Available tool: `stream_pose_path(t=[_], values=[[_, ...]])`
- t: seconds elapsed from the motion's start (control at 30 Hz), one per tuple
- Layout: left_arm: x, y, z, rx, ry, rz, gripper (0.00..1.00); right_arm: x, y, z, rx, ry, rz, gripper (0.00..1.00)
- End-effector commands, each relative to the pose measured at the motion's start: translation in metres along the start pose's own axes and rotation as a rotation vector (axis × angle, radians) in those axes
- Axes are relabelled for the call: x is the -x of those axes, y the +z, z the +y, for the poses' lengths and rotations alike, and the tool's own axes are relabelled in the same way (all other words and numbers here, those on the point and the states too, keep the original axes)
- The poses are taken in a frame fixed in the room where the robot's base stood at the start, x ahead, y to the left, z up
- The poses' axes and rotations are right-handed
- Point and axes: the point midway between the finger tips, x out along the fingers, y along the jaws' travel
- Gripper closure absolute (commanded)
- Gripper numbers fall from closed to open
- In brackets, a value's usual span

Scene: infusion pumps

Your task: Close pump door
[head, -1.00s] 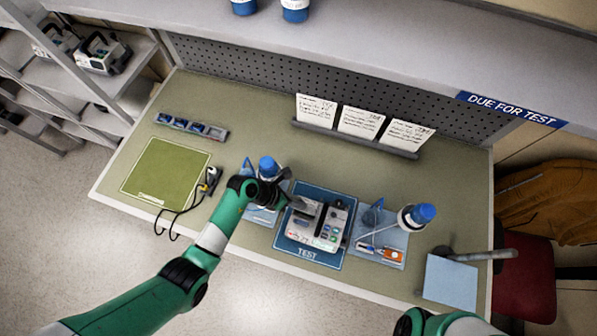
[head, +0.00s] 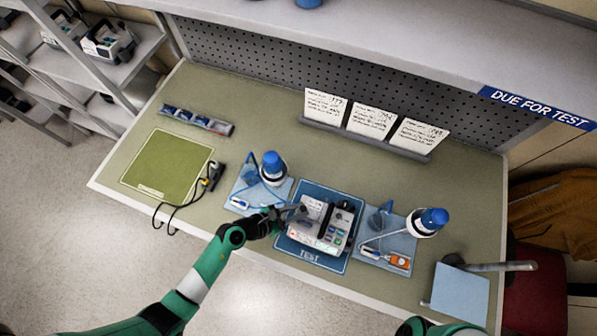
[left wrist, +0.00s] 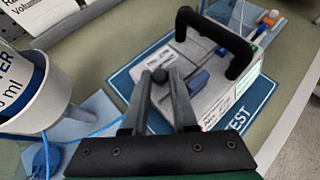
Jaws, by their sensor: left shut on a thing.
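The pump (head: 332,236), a white and grey box with a dark handle and coloured buttons, sits on the blue TEST mat (head: 310,256). Its door (head: 313,207) shows as a pale panel with printed text on the left part of the pump; the same panel shows in the left wrist view (left wrist: 175,60). My left gripper (head: 288,212) is at the pump's left side. In the left wrist view my left gripper (left wrist: 161,77) has its fingertips closed around a small dark knob at the door's near edge. How far the door stands open is unclear.
An orange-and-white device (head: 398,261) lies at right. The green mat (head: 165,165) is bare; a black cable (head: 190,202) lies beside it.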

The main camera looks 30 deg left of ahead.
Motion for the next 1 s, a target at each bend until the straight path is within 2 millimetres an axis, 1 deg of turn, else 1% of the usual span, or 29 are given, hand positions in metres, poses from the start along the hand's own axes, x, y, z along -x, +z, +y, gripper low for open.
stream_pose_path(t=[0.37, 0.4, 0.53, 0.57, 0.87, 1.0], values=[[-0.0001, -0.0001, 0.0001, -0.004, 0.002, -0.004, 1.0, 0.0005, 0.0004, 0.0, 0.0, 0.0, 0.0, 0.5], [-0.0001, -0.0001, 0.0001, -0.003, 0.002, -0.004, 0.7, 0.0005, 0.0004, 0.0, 0.0, 0.0, 0.0, 0.5], [-0.0001, -0.0003, 0.0, -0.003, 0.002, -0.003, 0.47, 0.0005, 0.0004, 0.0, 0.0, 0.0, 0.0, 0.5], [-0.0002, -0.0003, -0.0001, -0.003, 0.001, -0.003, 0.43, 0.0005, 0.0004, 0.0, 0.0, 0.0, 0.0, 0.5], [-0.0001, -0.0007, -0.0006, -0.002, 0.0, -0.001, 0.43, 0.0004, 0.0003, 0.0, 0.0, 0.0, 0.0, 0.5], [0.0021, 0.0046, 0.0001, 0.011, -0.01, 0.022, 0.43, -0.0062, -0.0057, 0.0, 0.0, 0.0, 0.0, 0.5]])
